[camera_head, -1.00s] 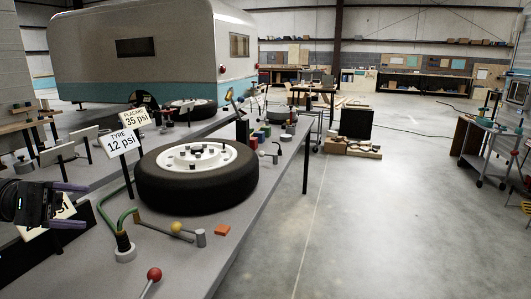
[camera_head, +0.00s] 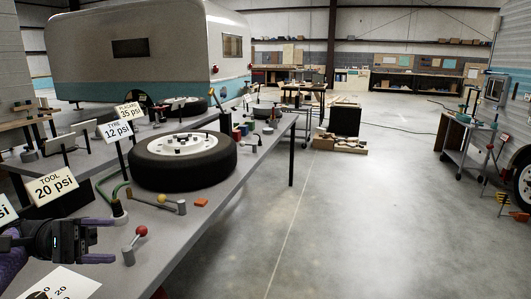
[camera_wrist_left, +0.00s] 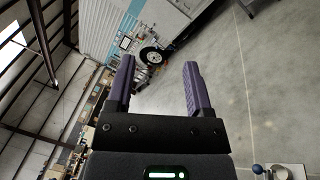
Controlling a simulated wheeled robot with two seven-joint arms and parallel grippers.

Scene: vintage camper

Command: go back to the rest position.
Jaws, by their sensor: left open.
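My left gripper (camera_head: 112,240) is at the lower left of the head view, over the near left part of the grey workbench (camera_head: 225,200). Its two purple fingers are apart with nothing between them. In the left wrist view the fingers (camera_wrist_left: 158,88) are also spread and empty, with the floor and the camper side beyond them. My right gripper is not in view.
A tyre (camera_head: 184,162) lies flat on the bench. Open concrete floor (camera_head: 370,225) lies to the right.

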